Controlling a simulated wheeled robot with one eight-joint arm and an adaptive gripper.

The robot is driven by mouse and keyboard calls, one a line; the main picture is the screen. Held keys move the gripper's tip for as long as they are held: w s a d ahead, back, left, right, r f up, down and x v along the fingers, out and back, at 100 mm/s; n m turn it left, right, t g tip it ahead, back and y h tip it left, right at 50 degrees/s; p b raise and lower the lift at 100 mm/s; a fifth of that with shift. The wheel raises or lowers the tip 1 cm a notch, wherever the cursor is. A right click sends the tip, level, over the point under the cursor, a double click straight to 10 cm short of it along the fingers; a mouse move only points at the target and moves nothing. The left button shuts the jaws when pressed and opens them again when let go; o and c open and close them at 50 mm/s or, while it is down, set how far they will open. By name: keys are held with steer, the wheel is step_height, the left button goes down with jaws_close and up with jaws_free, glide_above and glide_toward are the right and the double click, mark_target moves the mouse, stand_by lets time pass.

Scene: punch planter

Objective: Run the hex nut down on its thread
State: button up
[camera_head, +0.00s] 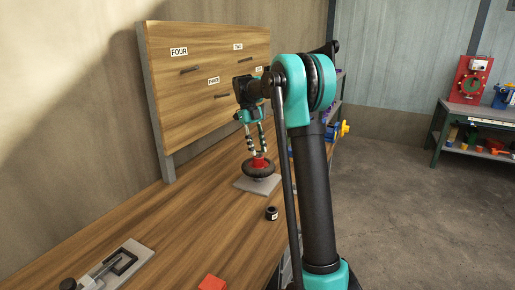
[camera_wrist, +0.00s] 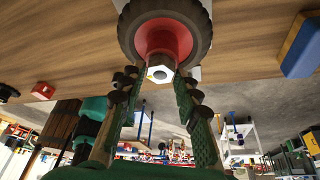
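The hex nut (camera_wrist: 160,73) shows pale with a grey centre in the wrist view. It sits at the end of a red hub (camera_wrist: 158,42) inside a dark round wheel (camera_wrist: 202,22). In the head view the red hub (camera_head: 260,162) and dark wheel (camera_head: 258,171) stand on a grey plate (camera_head: 243,186) on the bench; the nut is too small to make out there. My gripper (camera_head: 257,148) points down just above the hub. In the wrist view my gripper's fingertips (camera_wrist: 158,80) are apart, one on each side of the nut, with gaps showing.
The wooden bench (camera_head: 170,230) has a small black part (camera_head: 271,213) in front of the plate. A metal fixture (camera_head: 118,265) and a red block (camera_head: 212,283) lie nearer. A labelled wooden panel (camera_head: 205,60) stands behind. A blue block (camera_wrist: 302,45) shows in the wrist view.

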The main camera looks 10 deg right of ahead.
steer(key=o, duration=0.3)
steer(key=v, duration=1.2)
